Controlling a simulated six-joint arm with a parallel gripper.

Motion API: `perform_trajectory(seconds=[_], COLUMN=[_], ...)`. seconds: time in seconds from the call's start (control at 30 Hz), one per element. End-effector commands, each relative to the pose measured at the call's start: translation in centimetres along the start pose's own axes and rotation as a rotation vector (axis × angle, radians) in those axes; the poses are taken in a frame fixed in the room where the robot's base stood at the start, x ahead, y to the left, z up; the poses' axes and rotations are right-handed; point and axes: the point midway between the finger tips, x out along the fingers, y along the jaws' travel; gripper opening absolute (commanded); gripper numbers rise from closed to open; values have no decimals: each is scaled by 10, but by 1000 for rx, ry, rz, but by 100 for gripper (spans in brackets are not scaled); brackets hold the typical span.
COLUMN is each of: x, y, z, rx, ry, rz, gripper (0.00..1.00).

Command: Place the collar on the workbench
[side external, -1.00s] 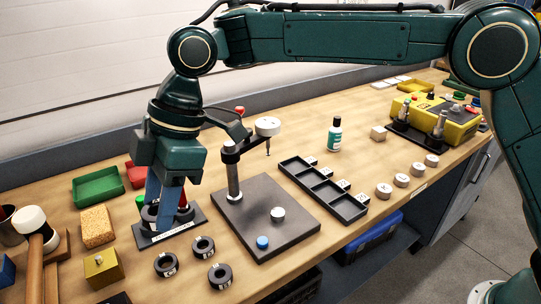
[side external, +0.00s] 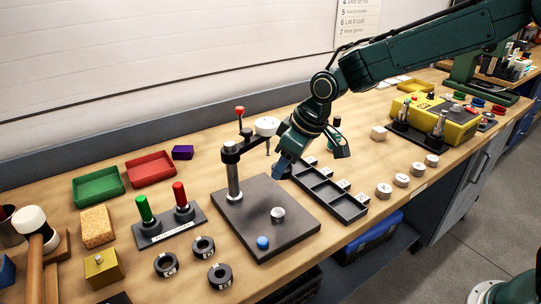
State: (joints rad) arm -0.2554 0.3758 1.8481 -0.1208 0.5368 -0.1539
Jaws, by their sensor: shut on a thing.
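My gripper (side external: 283,170) hangs at the right rear of the dark plate, left of the black compartment tray. Its blue fingers point down and are shut; what they hold is hardly visible, a dark thing that looks like a collar. Three black ring collars lie flat on the workbench (side external: 240,289) at the front: a left one (side external: 167,264), a rear one (side external: 203,247) and a right one (side external: 220,276). A green peg (side external: 144,208) and a red peg (side external: 180,195) stand on a dark labelled stand (side external: 167,235), each with black around its foot.
The dark plate (side external: 285,225) carries a post with an arm (side external: 233,170), a white knob and a blue cap. The compartment tray (side external: 335,195) lies right of it. Green (side external: 98,188) and red (side external: 150,168) trays, a sponge and a mallet stand left. Some bench is bare beside the collars.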

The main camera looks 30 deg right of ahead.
Motion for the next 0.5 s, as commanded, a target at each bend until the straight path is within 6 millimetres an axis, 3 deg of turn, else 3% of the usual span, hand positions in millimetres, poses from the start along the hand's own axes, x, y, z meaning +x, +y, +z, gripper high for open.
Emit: perform_trajectory(seconds=[0.03, 0.3, 0.5], x=[-1, -10, -26], y=[18, 96, 146], z=[13, 70, 87], rx=[57, 301, 385], ry=[0, 5, 9], rz=[26, 137, 166], gripper=[13, 13, 13])
